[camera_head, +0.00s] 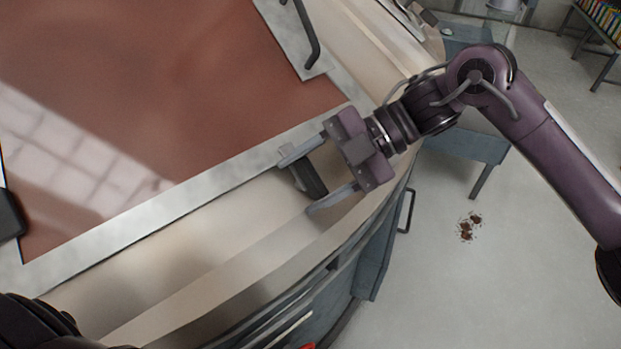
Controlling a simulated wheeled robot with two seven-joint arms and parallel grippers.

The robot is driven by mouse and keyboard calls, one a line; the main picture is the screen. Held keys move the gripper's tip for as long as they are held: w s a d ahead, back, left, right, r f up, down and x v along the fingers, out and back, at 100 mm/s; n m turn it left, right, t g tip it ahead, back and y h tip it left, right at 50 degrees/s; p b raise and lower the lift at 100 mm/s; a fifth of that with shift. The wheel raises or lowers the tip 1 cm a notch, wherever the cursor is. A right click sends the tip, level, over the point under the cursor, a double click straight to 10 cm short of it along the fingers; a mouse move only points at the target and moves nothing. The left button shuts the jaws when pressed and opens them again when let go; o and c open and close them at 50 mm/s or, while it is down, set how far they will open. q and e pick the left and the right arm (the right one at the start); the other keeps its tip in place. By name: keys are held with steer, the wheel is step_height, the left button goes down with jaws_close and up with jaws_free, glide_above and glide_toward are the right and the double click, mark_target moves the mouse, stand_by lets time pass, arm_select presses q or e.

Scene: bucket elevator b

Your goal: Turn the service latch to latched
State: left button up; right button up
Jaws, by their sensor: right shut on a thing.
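My right gripper (298,187) reaches in from the right over the pale curved rim of the machine. Its two grey fingers stand on either side of a short dark handle (311,181), which looks like the service latch, and it is shut on it. The gripper hides part of the latch and its mount, so I cannot tell whether the latch is at its latched position. My left gripper does not show clearly. A dark part of my own body is at the bottom left corner.
A reddish-brown panel (190,75) with a grey metal frame fills the upper left, with a dark bar handle (308,35) at its top right. A blue-grey table (465,145) stands behind my right arm. Brown debris (468,227) lies on the open grey floor at right.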

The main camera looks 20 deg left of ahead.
stand_by(0.4)
steer(key=o, duration=1)
steer(key=shift+w+d+r, duration=0.15)
steer(key=shift+w+d, duration=0.1)
steer(key=shift+d, duration=0.05)
steer(key=b+v, duration=0.1)
steer(key=v, duration=0.4)
steer(key=shift+w+d+r, duration=0.1)
steer(key=shift+d, duration=0.05)
steer(key=shift+v, duration=0.75)
